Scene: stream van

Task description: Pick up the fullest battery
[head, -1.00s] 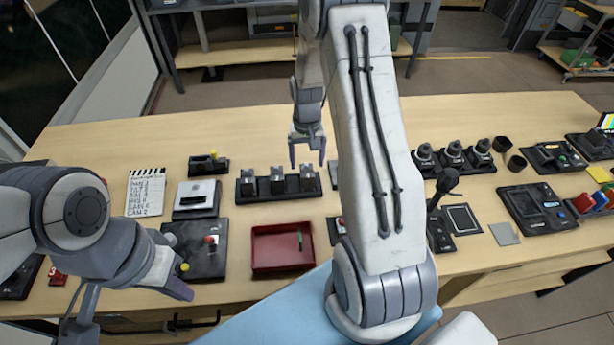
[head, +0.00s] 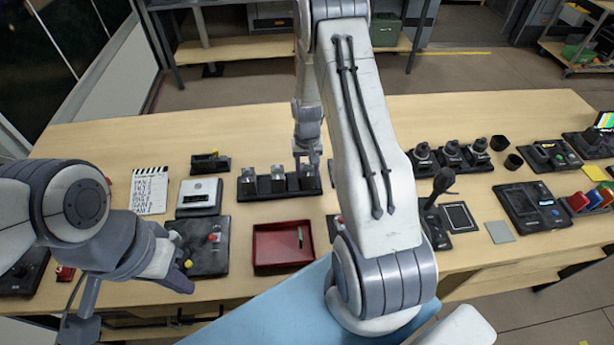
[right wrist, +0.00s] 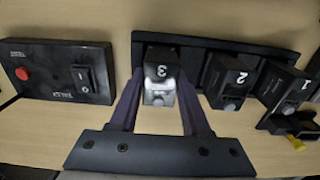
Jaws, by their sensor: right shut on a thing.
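A black rack (head: 262,195) on the table holds three dark batteries in a row. In the right wrist view the rack (right wrist: 225,48) carries the batteries marked 3 (right wrist: 160,72), 2 (right wrist: 232,78) and 1 (right wrist: 281,82). My right gripper (head: 307,160) has come down at the rack's right end in the head view. Its fingers (right wrist: 160,92) are shut on battery 3, one on each side, and the battery is still at the rack. I cannot read any charge level. My left gripper (head: 183,272) hangs at the lower left, away from the rack; its jaw opening is unclear.
A red tray (head: 262,266) lies in front of the rack. A black box with a red button (right wrist: 60,72) and switch sits beside it in the wrist view. A clapperboard slate (head: 149,190) and several devices stand left; a control panel (head: 530,210) stands right.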

